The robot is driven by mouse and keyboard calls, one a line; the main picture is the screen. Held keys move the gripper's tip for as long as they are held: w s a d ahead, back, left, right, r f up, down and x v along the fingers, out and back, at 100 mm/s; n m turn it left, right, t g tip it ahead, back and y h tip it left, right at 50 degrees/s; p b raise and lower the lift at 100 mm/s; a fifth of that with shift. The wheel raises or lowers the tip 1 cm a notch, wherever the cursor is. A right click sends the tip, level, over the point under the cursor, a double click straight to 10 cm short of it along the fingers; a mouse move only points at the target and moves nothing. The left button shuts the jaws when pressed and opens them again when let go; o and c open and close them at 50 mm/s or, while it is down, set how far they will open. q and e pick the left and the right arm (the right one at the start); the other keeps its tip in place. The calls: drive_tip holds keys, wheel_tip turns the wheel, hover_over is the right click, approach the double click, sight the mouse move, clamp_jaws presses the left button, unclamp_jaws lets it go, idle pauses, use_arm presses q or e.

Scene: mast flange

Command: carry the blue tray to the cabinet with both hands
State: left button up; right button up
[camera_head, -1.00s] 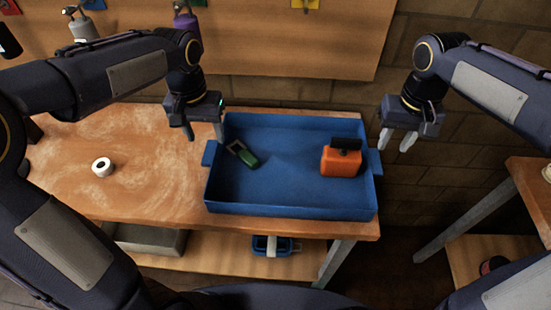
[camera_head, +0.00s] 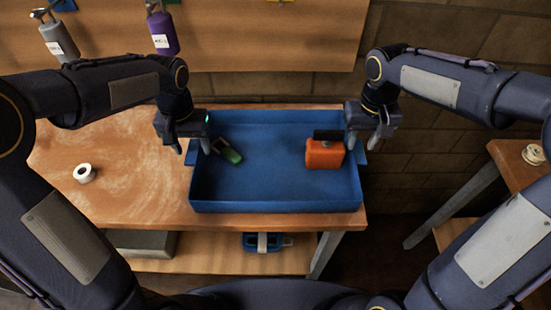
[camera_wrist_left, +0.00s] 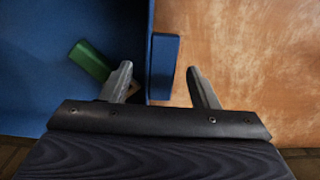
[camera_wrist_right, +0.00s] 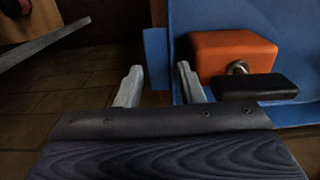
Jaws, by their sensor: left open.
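The blue tray (camera_head: 275,197) rests on the wooden workbench, with a green object (camera_head: 229,153) and an orange object with a black top (camera_head: 324,154) inside it. My left gripper (camera_head: 192,147) is open at the tray's left side; in the left wrist view its fingers (camera_wrist_left: 166,84) stand either side of the tray's handle tab (camera_wrist_left: 163,67), apart from it. My right gripper (camera_head: 364,142) is open at the tray's right side; in the right wrist view its fingers (camera_wrist_right: 158,84) stand either side of the right tab (camera_wrist_right: 156,60). Neither gripper holds anything.
A white roll (camera_head: 85,173) lies on the workbench (camera_head: 130,190) left of the tray. A lower shelf holds a grey bin (camera_head: 141,243) and a blue item (camera_head: 266,241). Another wooden table (camera_head: 519,165) stands at right across a floor gap. Spray bottles hang on the back board.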

use_arm(q)
drive_tip(key=shift+f, duration=1.2)
use_arm(e)
drive_tip(key=shift+f, duration=1.15)
use_arm(q)
drive_tip(key=c, duration=0.8)
use_arm(e)
clamp_jaws()
use_arm(q)
clamp_jaws()
drive_tip(key=shift+r, duration=0.1)
use_arm(e)
drive_tip(key=shift+r, duration=0.1)
